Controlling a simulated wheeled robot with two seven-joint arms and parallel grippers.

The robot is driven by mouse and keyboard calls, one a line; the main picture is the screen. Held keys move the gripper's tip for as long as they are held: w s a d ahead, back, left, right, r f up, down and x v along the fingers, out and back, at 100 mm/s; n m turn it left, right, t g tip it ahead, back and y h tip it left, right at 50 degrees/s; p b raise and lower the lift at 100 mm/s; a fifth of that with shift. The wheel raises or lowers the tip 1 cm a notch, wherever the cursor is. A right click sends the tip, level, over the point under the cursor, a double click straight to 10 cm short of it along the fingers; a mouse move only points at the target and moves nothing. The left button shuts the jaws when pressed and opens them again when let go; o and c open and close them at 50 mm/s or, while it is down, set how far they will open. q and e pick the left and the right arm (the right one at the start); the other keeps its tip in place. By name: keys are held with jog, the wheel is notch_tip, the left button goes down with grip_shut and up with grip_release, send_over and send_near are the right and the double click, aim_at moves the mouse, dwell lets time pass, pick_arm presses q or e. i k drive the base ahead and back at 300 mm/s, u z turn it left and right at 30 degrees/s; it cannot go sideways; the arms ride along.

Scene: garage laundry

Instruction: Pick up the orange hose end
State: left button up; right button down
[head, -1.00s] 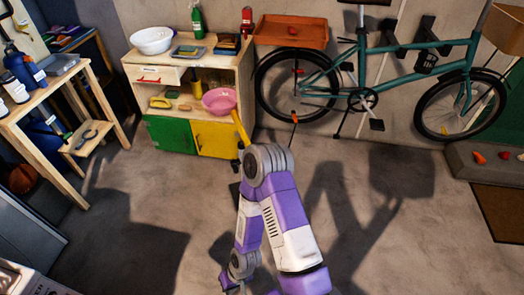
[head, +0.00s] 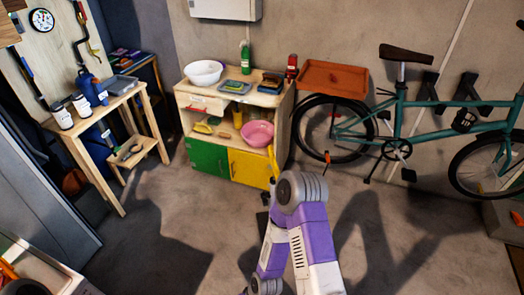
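I cannot make out an orange hose end for certain. Orange pieces (head: 8,270) show at the lower left, inside or on a white-rimmed container cut by the frame edge; too little shows to tell what they are. A purple and white arm of mine (head: 313,245) rises from the bottom centre to a grey ribbed joint and folds back down. I cannot tell which arm it is. Its lower end runs to the bottom edge, and neither gripper can be seen.
A small wooden cabinet (head: 186,128) with green and yellow doors holds a white bowl (head: 204,72) and a pink bowl or pan (head: 258,134). A teal bicycle (head: 440,120) stands at the right by an orange tray (head: 331,77). A wooden workbench (head: 115,103) stands left. Open floor lies between.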

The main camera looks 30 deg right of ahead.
aim_at(326, 153)
jog(key=k, duration=0.5)
jog(key=z, duration=0.8)
jog(key=i, duration=0.85)
jog(key=z, duration=0.7)
jog(key=i, duration=0.55)
jog(key=z, duration=0.1)
